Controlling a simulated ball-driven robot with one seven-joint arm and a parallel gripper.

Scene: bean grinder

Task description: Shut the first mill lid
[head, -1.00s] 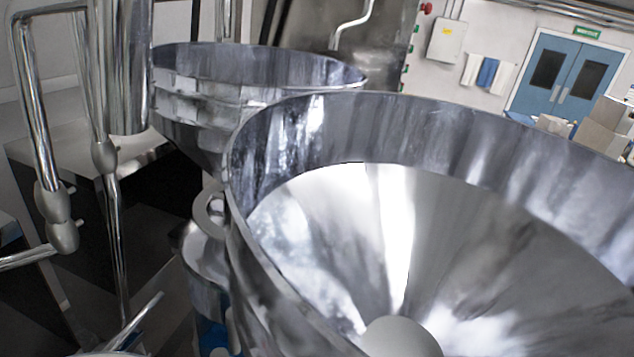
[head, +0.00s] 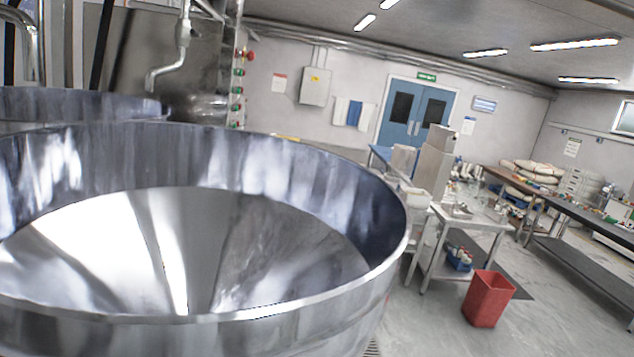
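A large shiny metal hopper (head: 385,265) with an open top fills the lower left of the head view. Its inner cone (head: 215,245) shows, and no lid covers the part in view. A second metal hopper (head: 75,100) stands behind it at the left edge, mostly cut off. I cannot tell which hopper is the first mill. No lid is clearly seen. My gripper is not in view.
A metal spout (head: 165,70) hangs behind the hoppers. To the right are a small metal table (head: 465,222), a red bin (head: 488,298) and long benches (head: 590,235). Blue double doors (head: 415,110) are in the far wall. Grey floor lies open at the lower right.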

